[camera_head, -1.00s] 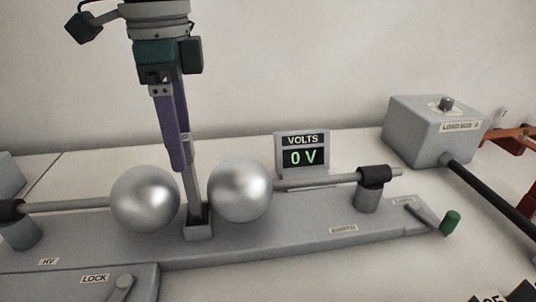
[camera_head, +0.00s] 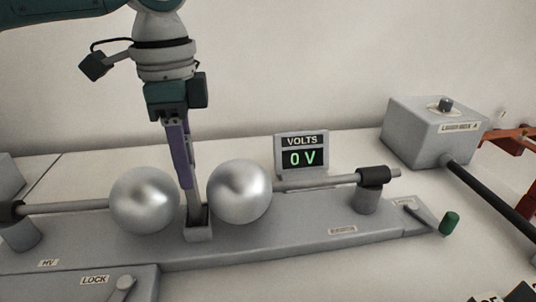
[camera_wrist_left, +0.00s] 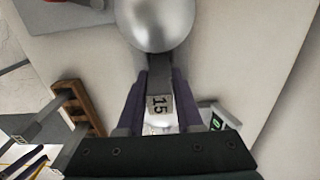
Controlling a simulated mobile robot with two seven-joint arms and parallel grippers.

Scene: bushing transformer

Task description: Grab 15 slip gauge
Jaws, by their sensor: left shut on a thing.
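The grey slip gauge (camera_head: 192,202) is a tall flat bar standing upright between two silver spheres, the left one (camera_head: 145,200) and the right one (camera_head: 239,191). Its lower end is in a small square holder (camera_head: 199,233) on the bench unit. My left gripper (camera_head: 185,184) comes down from above and is shut on the gauge. In the left wrist view, the gauge face with "15" (camera_wrist_left: 160,105) shows between the purple fingers. My right gripper is not in view.
A volts display (camera_head: 302,157) reading 0 V stands behind the right sphere. A load box (camera_head: 433,135) stands at the right. A lever with a green knob (camera_head: 450,222) is at the unit's right end. A LOCK lever (camera_head: 122,288) is at the front.

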